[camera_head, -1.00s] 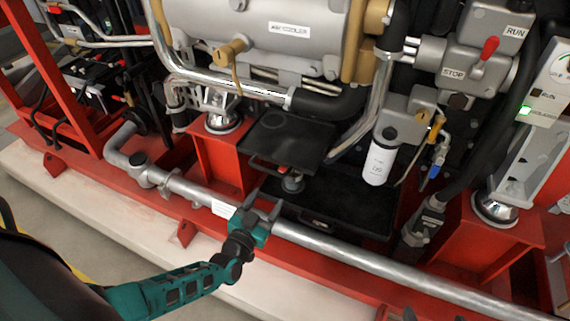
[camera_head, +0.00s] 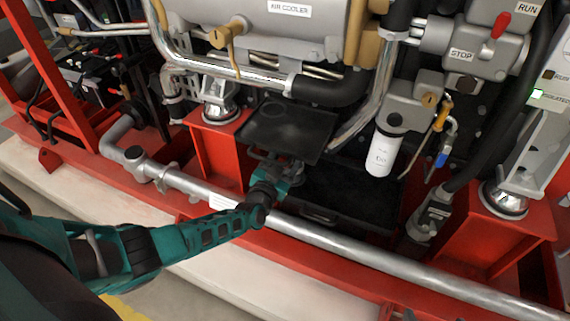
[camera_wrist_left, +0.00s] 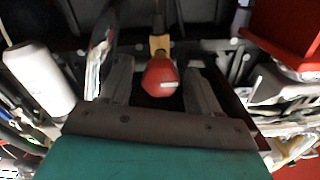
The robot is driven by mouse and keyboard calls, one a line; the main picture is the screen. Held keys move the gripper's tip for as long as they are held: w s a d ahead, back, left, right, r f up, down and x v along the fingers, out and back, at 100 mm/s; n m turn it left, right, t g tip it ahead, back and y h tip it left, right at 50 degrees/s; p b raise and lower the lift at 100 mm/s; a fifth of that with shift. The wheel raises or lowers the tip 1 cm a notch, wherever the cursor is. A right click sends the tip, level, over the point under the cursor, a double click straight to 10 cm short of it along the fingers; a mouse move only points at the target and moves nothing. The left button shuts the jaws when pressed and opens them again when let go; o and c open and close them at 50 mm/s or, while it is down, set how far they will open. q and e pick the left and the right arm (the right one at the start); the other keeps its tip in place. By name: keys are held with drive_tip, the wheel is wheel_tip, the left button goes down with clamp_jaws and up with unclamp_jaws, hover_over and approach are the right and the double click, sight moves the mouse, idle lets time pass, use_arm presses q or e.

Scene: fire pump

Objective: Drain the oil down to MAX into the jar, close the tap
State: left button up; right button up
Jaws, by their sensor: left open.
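My left gripper (camera_head: 280,164) is open just under the front edge of a black shelf tray (camera_head: 290,130), above the pipe rail. In the left wrist view a red knob (camera_wrist_left: 161,77) on a brass stem (camera_wrist_left: 159,44) stands between the two open fingers, with gaps at its sides. It looks like the tap handle; in the head view my gripper hides it. The jar cannot be clearly made out behind my gripper. No oil level or MAX mark can be read. My right gripper is not in view.
A silver pipe (camera_head: 340,249) runs along the front of the red frame, below my gripper. A black lower tray (camera_head: 350,205) lies behind it. A white filter canister (camera_head: 382,154) hangs to the right. A red lever (camera_head: 501,25) is at upper right.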

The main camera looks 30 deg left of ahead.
use_arm(q)
drive_tip(key=shift+w, duration=0.3)
drive_tip(key=shift+c, duration=0.4)
drive_tip(key=c, duration=1)
